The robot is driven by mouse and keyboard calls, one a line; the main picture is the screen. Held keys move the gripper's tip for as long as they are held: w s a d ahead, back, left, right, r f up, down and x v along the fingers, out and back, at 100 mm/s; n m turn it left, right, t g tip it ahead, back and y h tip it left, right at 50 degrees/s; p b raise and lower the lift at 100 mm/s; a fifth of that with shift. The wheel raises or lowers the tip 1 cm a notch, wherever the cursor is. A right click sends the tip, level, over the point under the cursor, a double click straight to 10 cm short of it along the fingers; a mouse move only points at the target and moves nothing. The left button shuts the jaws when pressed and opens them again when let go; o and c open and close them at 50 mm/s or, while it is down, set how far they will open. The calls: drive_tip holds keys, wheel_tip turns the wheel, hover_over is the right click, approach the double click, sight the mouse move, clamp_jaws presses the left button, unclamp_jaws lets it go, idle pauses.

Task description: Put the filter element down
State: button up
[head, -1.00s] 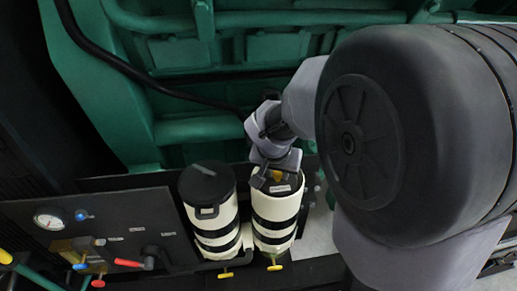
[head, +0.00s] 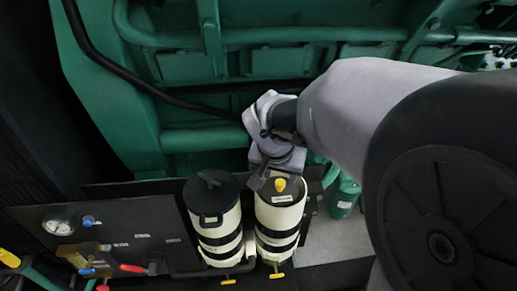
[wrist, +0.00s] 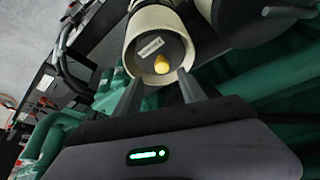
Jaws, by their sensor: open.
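The filter element (wrist: 150,50) shows as a dark round top with a white label and a yellow knob. It sits inside the right cream canister (head: 279,222), which has black bands and no lid. The yellow knob (head: 280,184) also shows in the head view. My gripper (wrist: 158,88) is open and empty, its two fingers apart just short of the canister's rim in the wrist view, with the knob beyond and between the fingertips. In the head view my gripper (head: 268,180) is at the back left of the canister's top, partly covering the rim.
A second cream canister (head: 218,228) with a black lid stands close on the left. A black panel with a gauge (head: 58,228) and small valves is farther left. The green engine (head: 190,70) rises behind. A green cylinder (head: 344,197) stands to the right.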

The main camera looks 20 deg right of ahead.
drive_tip(key=s+a+r+n+t+y, duration=0.1)
drive_tip(key=s+a+r+n+y, duration=0.2)
drive_tip(key=s+a, duration=0.45)
drive_tip(key=s+a+r+n+t+y, duration=0.1)
drive_tip(key=s+a+r+y, duration=0.1)
drive_tip(key=s+a+r, duration=0.45)
wheel_tip(320, 180, down, 13)
drive_tip(key=s+b, duration=0.1)
drive_tip(key=b, duration=0.9)
drive_tip(key=shift+a, duration=0.1)
drive_tip(key=shift+c, duration=0.2)
